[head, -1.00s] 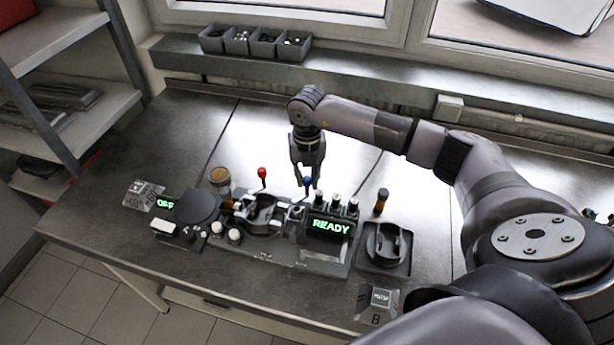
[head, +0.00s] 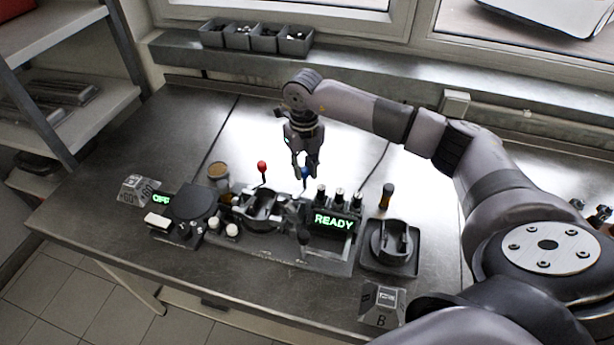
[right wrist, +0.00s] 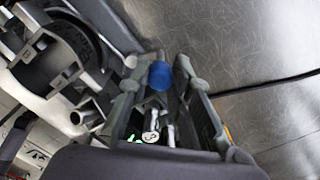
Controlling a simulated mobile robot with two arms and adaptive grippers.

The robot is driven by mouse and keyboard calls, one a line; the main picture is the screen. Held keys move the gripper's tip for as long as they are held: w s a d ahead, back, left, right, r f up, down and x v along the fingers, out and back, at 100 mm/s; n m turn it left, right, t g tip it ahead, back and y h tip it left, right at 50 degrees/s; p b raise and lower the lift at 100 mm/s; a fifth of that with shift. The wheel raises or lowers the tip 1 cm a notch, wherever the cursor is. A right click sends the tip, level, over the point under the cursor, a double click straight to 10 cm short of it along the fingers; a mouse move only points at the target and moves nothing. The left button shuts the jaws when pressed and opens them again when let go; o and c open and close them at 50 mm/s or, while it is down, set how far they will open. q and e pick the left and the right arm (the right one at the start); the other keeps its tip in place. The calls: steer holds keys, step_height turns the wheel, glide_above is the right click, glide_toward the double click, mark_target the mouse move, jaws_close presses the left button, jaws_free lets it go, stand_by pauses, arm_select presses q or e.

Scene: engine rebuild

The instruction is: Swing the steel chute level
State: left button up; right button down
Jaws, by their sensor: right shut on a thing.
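My right gripper (head: 304,172) is shut on the blue knob (head: 305,173) of a lever at the back of the bench machine. In the right wrist view the blue knob (right wrist: 161,75) sits between the two fingertips. The steel chute cannot be told apart surely; a small grey part (head: 303,237) stands left of the green READY display (head: 334,221), and its tilt is unclear. My left gripper is not in view.
A red-knobbed lever (head: 262,166) stands left of the gripper. Several black-and-white knobs (head: 340,193) line the display's back edge. A black tray (head: 391,247) with a cradle sits at right, an orange-and-black handle (head: 387,196) behind it. The bench behind is clear.

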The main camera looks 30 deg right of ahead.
steer(key=shift+w+a+n+b, duration=0.45)
steer(key=shift+n+b, duration=0.9)
steer(key=shift+n, duration=0.6)
steer(key=shift+w+a+n+b, duration=0.5)
steer(key=shift+n+b, duration=0.85)
steer(key=shift+n, duration=0.65)
steer(key=shift+w+a+n+b, duration=0.3)
steer(key=shift+a+n+b, duration=0.25)
steer(key=shift+n+b, duration=1.1)
steer(key=shift+n+p, duration=0.3)
steer(key=shift+n, duration=0.1)
steer(key=c, duration=1.4)
jaws_free()
steer(key=shift+c, duration=0.2)
